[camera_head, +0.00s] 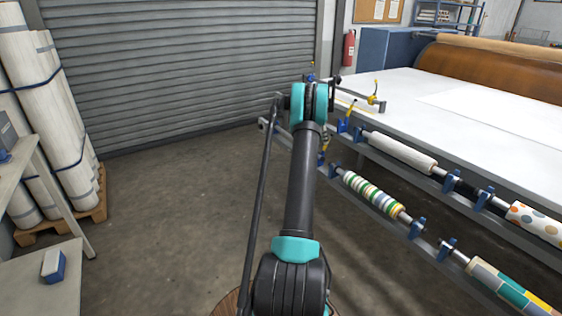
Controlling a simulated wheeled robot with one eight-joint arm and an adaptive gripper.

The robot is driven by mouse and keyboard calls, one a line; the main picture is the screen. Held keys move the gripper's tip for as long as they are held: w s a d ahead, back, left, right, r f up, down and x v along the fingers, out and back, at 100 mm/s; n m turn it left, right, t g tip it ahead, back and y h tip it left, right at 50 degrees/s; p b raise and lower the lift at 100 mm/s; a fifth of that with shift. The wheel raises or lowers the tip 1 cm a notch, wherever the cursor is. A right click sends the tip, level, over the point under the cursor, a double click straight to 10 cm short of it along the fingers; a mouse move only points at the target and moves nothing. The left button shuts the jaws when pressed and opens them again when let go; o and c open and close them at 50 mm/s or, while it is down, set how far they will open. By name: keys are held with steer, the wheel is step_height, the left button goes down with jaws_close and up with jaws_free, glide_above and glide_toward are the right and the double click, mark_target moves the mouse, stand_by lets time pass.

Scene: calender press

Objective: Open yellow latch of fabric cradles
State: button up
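Blue fabric cradles (343,126) sit along the rack on the near side of the white table. A small yellow latch (350,108) stands up at one of them, just right of my arm. Another small yellow part (375,89) shows farther right by the table edge, at the end of a grey bar. More blue and yellow parts lie low beside my arm, too small to tell their position.
Fabric rolls lie in the cradles: white (401,152), striped (371,193), dotted (536,221) and chequered (508,287). The white table (437,90) lies behind them. Wrapped rolls (66,95) stand on a pallet at left. The floor (180,210) left of my arm is clear.

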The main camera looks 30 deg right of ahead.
steer(key=a+f+t+h, duration=0.1)
steer(key=a+f+h, duration=0.6)
steer(key=h, duration=0.8)
steer(key=a, duration=1.8)
steer(key=shift+s+a+r+m+t+y, duration=0.1)
steer(key=shift+s+a+r+m+y, duration=0.15)
steer(key=shift+s+r+m+y, duration=0.4)
steer(key=shift+s+a+r+m+t+y, duration=0.1)
steer(key=shift+s+a+r+m+y, duration=0.1)
steer(key=shift+s+r+m+y, duration=0.35)
steer(key=shift+s+a+r+m+t+y, duration=0.1)
steer(key=shift+s+a+r+m+y, duration=0.3)
steer(key=shift+r, duration=0.45)
steer(key=shift+d, duration=0.15)
